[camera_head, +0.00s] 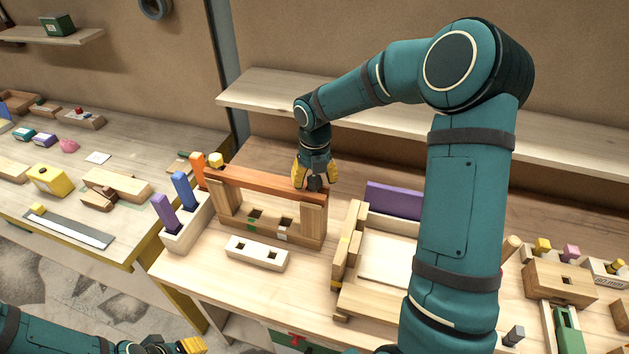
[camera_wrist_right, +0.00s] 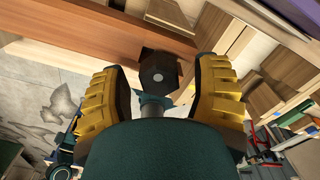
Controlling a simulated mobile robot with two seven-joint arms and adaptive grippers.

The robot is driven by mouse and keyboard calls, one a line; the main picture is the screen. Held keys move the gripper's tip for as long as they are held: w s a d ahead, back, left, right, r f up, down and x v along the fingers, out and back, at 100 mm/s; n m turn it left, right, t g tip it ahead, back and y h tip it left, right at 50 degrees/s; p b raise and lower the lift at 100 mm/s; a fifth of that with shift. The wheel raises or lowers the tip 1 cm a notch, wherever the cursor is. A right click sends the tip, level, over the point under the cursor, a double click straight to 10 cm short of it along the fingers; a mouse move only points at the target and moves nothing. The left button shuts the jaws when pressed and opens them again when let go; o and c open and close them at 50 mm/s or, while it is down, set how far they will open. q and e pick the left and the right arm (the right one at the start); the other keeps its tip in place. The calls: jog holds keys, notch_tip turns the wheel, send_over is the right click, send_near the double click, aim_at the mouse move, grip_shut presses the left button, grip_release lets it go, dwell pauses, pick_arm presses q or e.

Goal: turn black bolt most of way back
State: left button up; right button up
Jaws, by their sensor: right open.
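The black bolt (camera_head: 315,183) stands at the right end of the orange-brown beam (camera_head: 250,181), on top of a wooden frame. My right gripper (camera_head: 314,181) is over that end, pointing down, with its yellow fingers apart on either side of the bolt. In the right wrist view the dark bolt head (camera_wrist_right: 160,74) shows between the two open fingers (camera_wrist_right: 162,88), with a gap on each side. The bolt's shaft is hidden. My left gripper (camera_head: 178,346) is low at the bottom left edge, partly cut off, away from the frame.
A holder (camera_head: 186,236) with purple, blue and orange pieces stands to the left. A wooden box assembly (camera_head: 352,246) stands right, and a shelf (camera_head: 260,92) runs behind.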

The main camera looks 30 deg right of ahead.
notch_tip(320, 180, up, 11)
dwell(0.3)
